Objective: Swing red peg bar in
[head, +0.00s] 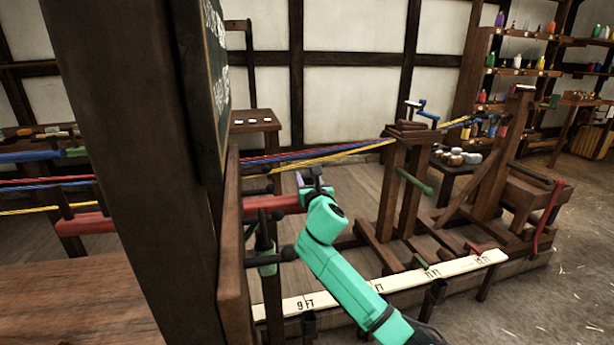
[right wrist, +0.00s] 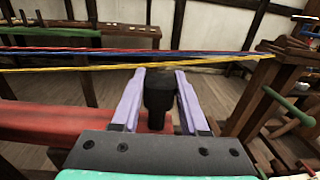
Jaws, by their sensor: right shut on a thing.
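The red peg bar (head: 285,203) is a thick red beam below the ropes in the head view. A dark wooden post and board hide its middle, and it shows again on the left. In the right wrist view the bar (right wrist: 60,122) runs in from the left to my right gripper (right wrist: 158,100). The gripper's lavender fingers are shut on a dark upright peg (right wrist: 158,88) at the bar's end. In the head view my right gripper (head: 313,178) is at the bar's right end, partly hidden by my teal arm. My left gripper is not in view.
Red, blue and yellow ropes (head: 340,152) run just above and behind the gripper to a wooden stand (head: 392,190). A dark post (head: 125,150) and a board (head: 232,250) stand close on the left. A white foot-marked rule (head: 400,280) lies low in front.

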